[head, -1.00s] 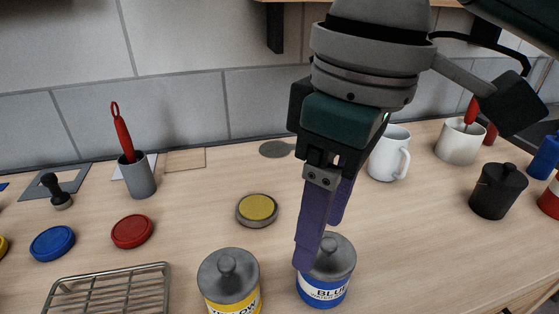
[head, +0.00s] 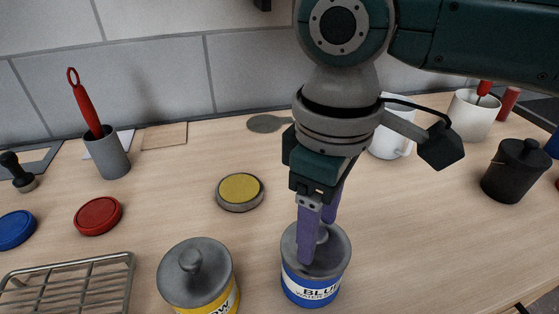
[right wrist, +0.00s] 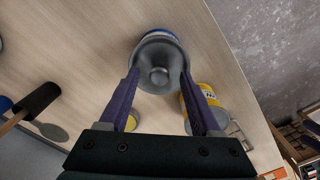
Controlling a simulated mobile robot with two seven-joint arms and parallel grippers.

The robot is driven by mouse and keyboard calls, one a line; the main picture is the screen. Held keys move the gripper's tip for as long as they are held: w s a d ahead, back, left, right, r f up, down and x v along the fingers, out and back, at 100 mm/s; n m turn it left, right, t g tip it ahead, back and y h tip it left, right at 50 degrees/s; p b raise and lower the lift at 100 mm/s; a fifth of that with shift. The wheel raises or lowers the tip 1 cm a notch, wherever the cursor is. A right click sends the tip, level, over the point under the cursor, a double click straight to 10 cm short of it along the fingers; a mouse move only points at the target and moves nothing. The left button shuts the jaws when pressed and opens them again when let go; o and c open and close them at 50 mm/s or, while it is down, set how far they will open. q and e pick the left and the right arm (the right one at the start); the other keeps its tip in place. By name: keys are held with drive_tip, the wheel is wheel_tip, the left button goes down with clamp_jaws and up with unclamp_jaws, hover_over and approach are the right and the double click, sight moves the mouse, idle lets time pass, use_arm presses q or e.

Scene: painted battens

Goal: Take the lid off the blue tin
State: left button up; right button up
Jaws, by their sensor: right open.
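The blue tin (head: 312,287) stands upright on the wooden counter, with its grey knobbed lid (head: 335,248) on top. In the right wrist view the lid (right wrist: 160,62) lies between the fingertips, with its round knob in the middle. My right gripper (head: 316,245) is open, its purple fingers pointing down at the lid, one in front of the knob and one behind. In the head view the fingers partly hide the knob. I cannot tell whether the fingertips touch the lid.
A yellow tin (head: 197,277) with a grey lid stands close to the left. A wire rack (head: 70,285) lies further left. A yellow-topped round tin (head: 240,190) sits behind. A white mug (head: 388,142) and a black lidded pot (head: 515,172) stand to the right. The counter right of the blue tin is clear.

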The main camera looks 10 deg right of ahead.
drive_tip(key=shift+f, duration=0.15)
clamp_jaws()
idle(0.4)
